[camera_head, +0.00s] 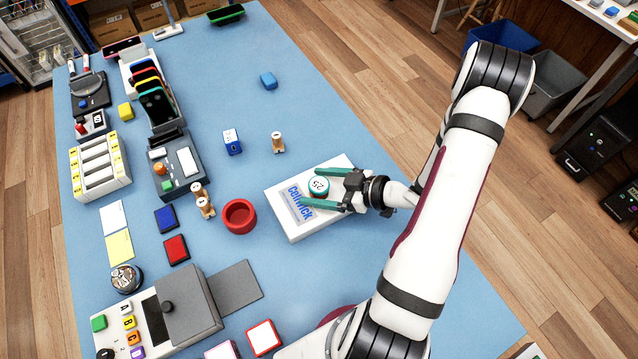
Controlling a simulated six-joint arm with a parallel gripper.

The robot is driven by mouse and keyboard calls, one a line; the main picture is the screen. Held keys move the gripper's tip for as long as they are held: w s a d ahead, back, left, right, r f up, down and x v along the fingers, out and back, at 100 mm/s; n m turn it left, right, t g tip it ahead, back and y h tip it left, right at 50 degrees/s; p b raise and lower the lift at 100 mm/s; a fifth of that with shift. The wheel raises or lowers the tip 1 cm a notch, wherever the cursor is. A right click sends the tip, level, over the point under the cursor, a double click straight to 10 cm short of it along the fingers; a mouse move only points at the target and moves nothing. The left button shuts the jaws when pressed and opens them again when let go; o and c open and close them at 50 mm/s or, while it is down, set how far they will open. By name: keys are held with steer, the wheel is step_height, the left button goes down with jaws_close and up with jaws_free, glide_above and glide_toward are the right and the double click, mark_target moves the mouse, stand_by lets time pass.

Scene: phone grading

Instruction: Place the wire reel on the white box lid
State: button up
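A small round reel (319,186), teal with a white top marked with a number, sits on the white box lid (322,227), which has blue lettering. I take it for the wire reel. My gripper (318,187) reaches in from the right over the lid, its two teal fingers apart on either side of the reel. A narrow gap seems to show between the fingers and the reel, so the gripper looks open. Whether the reel rests fully flat is hard to tell from this angle.
A red round bowl (240,217) stands just left of the lid. Grey devices and trays fill the left side. The blue mat (330,100) is mostly clear at upper middle.

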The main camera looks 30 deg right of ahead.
steer(key=shift+r, duration=0.1)
steer(key=v, duration=1.2)
steer(key=w+d+r+m+g+h, duration=0.3)
steer(key=w+d+r+m+h, duration=0.45)
steer(key=h, duration=0.45)
steer(key=s+a+r+m+g+y, duration=0.2)
steer(key=s+a+g+y, duration=0.1)
steer(key=s+a, duration=0.6)
steer(key=s+a+r+m+g+y, duration=0.3)
steer(key=s+a, duration=0.6)
steer(key=a, duration=0.9)
steer(key=shift+a+r+m+g, duration=0.25)
steer(key=shift+a+m+g, duration=0.1)
steer(key=shift+g, duration=0.25)
